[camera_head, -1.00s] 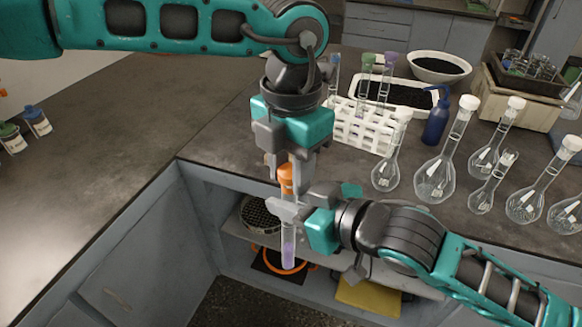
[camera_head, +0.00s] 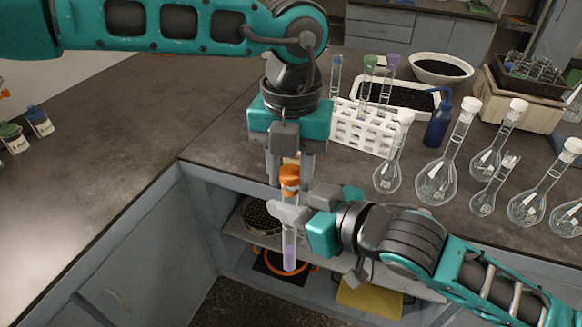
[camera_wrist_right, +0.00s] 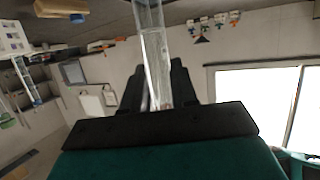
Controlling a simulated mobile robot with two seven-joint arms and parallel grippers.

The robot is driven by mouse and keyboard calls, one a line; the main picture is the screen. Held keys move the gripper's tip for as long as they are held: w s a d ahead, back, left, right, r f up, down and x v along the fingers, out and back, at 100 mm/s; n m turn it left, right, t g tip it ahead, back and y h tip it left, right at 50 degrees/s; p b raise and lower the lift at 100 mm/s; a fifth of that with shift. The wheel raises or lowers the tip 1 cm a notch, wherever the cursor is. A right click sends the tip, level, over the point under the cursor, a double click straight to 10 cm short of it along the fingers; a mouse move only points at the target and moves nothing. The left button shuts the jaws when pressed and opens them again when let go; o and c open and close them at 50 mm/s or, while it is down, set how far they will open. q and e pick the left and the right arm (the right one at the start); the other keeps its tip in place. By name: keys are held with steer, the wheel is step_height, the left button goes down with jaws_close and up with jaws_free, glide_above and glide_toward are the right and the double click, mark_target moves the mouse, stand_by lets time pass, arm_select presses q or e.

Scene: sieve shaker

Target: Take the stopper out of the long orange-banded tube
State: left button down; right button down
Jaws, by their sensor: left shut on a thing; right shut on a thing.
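The long tube (camera_head: 289,236) stands upright with an orange top (camera_head: 289,178) and pale purple liquid low inside. Its clear glass also shows in the right wrist view (camera_wrist_right: 155,50). My left gripper (camera_head: 289,168) points down from above, shut on the stopper at the tube's top; its fingers hide part of it. A small tan patch shows between the fingers, just above the orange. I cannot tell whether the stopper is still seated. My right gripper (camera_head: 289,214) comes from the right, shut on the tube below the orange part.
A white rack (camera_head: 362,130) with several tubes stands on the bench behind. Several glass flasks (camera_head: 436,180) and a blue bottle (camera_head: 438,122) are to the right. The tube hangs in front of the bench edge, before an open shelf with a sieve (camera_head: 258,215).

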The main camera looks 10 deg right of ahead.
arm_select(q)
steer(key=shift+w+r, duration=0.15)
steer(key=shift+r, duration=0.1)
steer(key=shift+r, duration=0.9)
steer(key=shift+r, duration=0.1)
steer(key=shift+r, duration=1.9)
